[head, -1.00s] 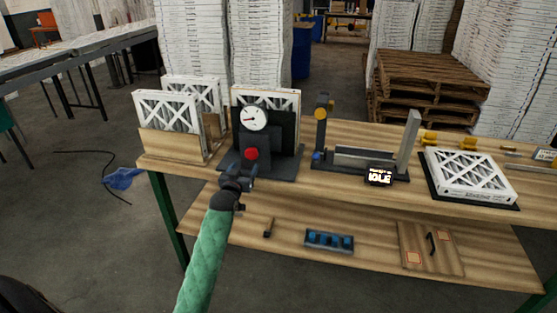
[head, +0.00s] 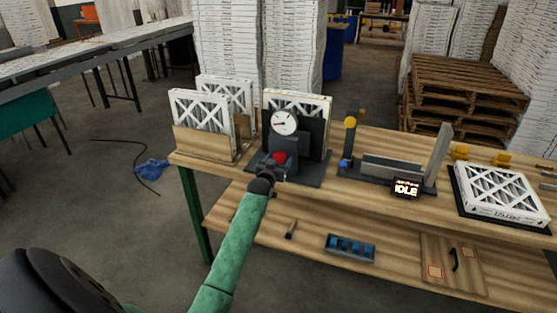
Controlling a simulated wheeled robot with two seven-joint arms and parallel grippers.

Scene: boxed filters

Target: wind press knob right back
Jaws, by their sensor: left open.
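The press is a dark stand with a round white dial (head: 284,121) on top and a red knob (head: 280,158) on its front face. A white pleated filter (head: 312,104) stands upright in it behind the dial. My left gripper (head: 275,172) is just in front of and below the red knob, at the end of my green-sleeved arm. It is open. It partly covers the press's lower front, and I cannot tell whether its fingers touch the knob. My right gripper is not in view.
Filters stand in a wooden rack (head: 203,142) left of the press. The lower shelf holds a blue tray (head: 350,247) and a hatch board (head: 453,262).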

